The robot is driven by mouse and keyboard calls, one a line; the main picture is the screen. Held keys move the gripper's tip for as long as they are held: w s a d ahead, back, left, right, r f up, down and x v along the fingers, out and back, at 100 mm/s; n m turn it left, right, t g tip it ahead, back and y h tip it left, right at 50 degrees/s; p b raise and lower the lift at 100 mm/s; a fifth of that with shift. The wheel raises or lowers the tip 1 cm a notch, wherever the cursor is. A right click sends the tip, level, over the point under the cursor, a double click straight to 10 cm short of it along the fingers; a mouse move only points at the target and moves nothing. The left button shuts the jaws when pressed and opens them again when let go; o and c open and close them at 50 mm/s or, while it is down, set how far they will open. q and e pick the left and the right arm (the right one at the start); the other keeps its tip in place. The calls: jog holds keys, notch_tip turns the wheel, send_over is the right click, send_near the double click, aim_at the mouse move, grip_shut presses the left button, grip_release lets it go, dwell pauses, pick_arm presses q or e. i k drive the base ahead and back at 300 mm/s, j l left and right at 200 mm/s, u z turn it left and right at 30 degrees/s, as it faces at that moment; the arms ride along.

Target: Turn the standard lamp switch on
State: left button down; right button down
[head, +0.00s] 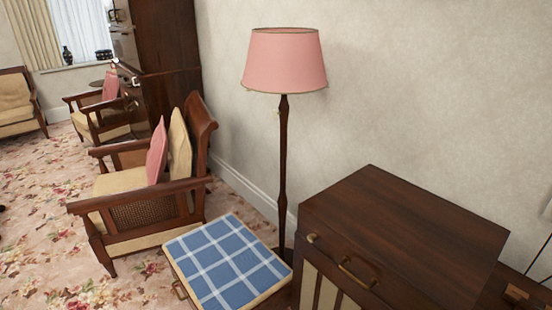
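The standard lamp (283,150) stands against the wall, between the armchair and the wooden cabinet. It has a pink shade (285,62) with a dark rim and a dark turned wooden pole. A small light-coloured fitting, perhaps the switch (277,113), shows beside the pole just below the shade; it is too small to make out its state. The shade does not look lit. The lamp's base is mostly hidden behind the blue checked stool. Neither of my grippers is in view.
A stool with a blue checked top (228,262) and a dark wooden cabinet (405,235) stand in front of the lamp. A wooden armchair (145,195) with cushions is left. Open floral carpet (40,230) lies further left.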

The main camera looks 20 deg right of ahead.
aim_at(274, 113)
jog(key=i+l, duration=0.15)
jog(key=i, duration=1)
jog(key=i+z, duration=0.15)
jog(key=z, duration=1.35)
